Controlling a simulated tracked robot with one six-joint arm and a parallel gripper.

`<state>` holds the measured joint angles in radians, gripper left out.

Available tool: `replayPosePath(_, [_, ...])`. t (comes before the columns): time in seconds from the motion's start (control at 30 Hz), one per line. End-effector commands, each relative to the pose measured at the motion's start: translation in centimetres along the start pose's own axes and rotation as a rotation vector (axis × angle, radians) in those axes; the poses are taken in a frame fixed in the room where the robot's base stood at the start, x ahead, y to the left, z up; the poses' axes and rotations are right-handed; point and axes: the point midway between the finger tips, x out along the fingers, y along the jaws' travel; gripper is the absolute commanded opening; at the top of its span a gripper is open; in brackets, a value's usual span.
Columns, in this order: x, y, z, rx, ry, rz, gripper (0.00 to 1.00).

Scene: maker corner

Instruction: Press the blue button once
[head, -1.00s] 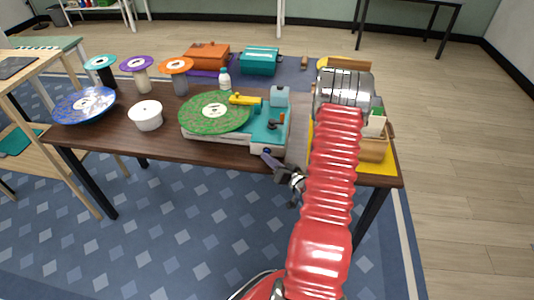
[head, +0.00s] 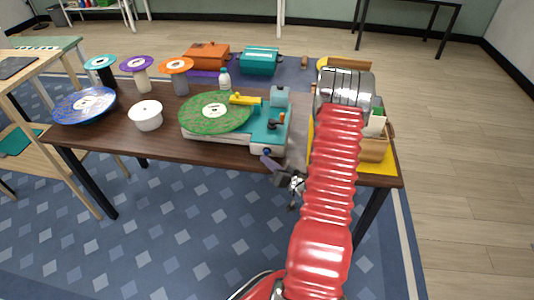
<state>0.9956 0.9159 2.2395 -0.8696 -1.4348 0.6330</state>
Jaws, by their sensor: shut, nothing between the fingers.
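The blue button (head: 267,152) is a small round knob on the front side of the turntable (head: 272,134), near its right corner. The turntable has a teal top, a white body and a green record (head: 215,112). My gripper (head: 266,159) is shut and empty, just below and in front of the button, past the table's front edge. Its dark fingertips point up and left toward the button. A small gap seems to lie between the tips and the button. I cannot tell whether the button is pressed in.
A white bowl (head: 146,116) and a blue record (head: 85,104) lie to the left. Spools (head: 176,68), a bottle (head: 225,80) and orange (head: 206,56) and teal (head: 260,60) cases stand behind. A yellow tray (head: 384,168) with a wooden box (head: 374,148) is right, partly behind my arm.

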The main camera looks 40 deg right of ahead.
Motion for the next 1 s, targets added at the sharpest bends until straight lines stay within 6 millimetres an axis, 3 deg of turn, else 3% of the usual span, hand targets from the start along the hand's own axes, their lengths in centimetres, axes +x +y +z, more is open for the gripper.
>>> replayPosePath(0.47, [-0.3, -0.2, 0.2, 0.0, 0.0, 0.0, 0.0])
replayPosePath(1.0, [-2.8, -2.0, 2.1, 0.001, -0.001, 0.0, 0.0])
